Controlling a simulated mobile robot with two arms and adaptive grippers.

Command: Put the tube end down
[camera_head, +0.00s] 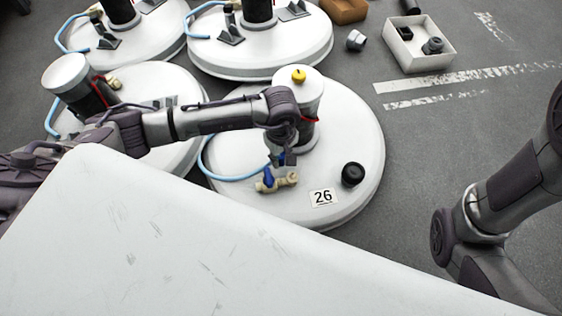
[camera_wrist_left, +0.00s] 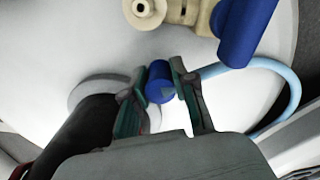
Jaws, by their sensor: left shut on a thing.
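My left gripper (camera_head: 283,160) hangs low over the white tank top marked 26 (camera_head: 350,125), beside the central column. In the left wrist view, the left gripper (camera_wrist_left: 161,85) is shut on the dark blue tube end (camera_wrist_left: 159,75), held between its fingertips. The light blue tube (camera_head: 232,177) curves over the tank's left side to the gripper; it also shows in the wrist view (camera_wrist_left: 293,88). A brass-coloured valve (camera_head: 287,180) with a dark blue handle (camera_wrist_left: 240,30) lies just by the tube end, apart from it in the wrist view. My right gripper is out of view.
A round black cap (camera_head: 352,174) sits on the right of the tank top. Other white tanks (camera_head: 262,50) stand close behind and left. An open white box (camera_head: 420,58) with a dark part lies on the floor. My white body part fills the foreground.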

